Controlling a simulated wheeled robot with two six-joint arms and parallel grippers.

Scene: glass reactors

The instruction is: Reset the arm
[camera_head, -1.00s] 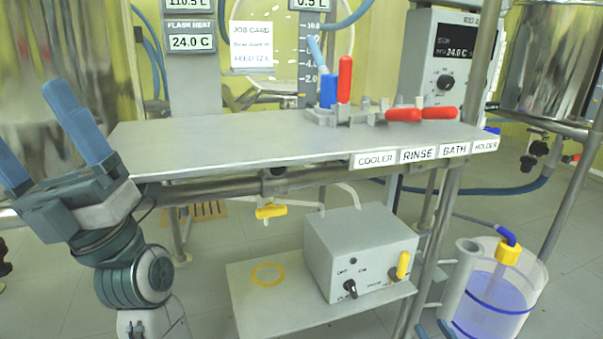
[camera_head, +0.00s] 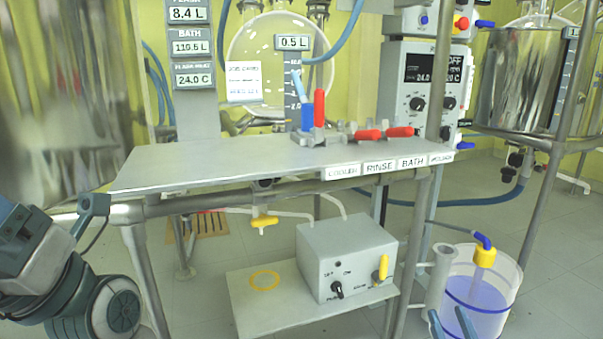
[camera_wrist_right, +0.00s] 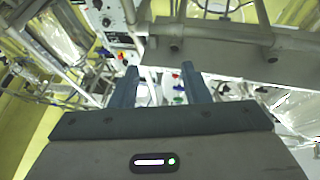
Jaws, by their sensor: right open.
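My right gripper (camera_head: 450,323) shows only as two blue fingertips at the bottom right, in front of the clear bucket. In the right wrist view the same gripper (camera_wrist_right: 158,88) has its two blue fingers apart, with nothing between them. My left arm is at the lower left edge. Its gripper is turned and partly cut off, with one blue-grey finger (camera_head: 94,206) visible left of the bench; whether its jaws are apart cannot be told.
A grey control box (camera_head: 345,260) stands on the lower shelf (camera_head: 290,310). A clear bucket (camera_head: 500,285) holds blue liquid. A steel vessel (camera_head: 505,85) stands at right.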

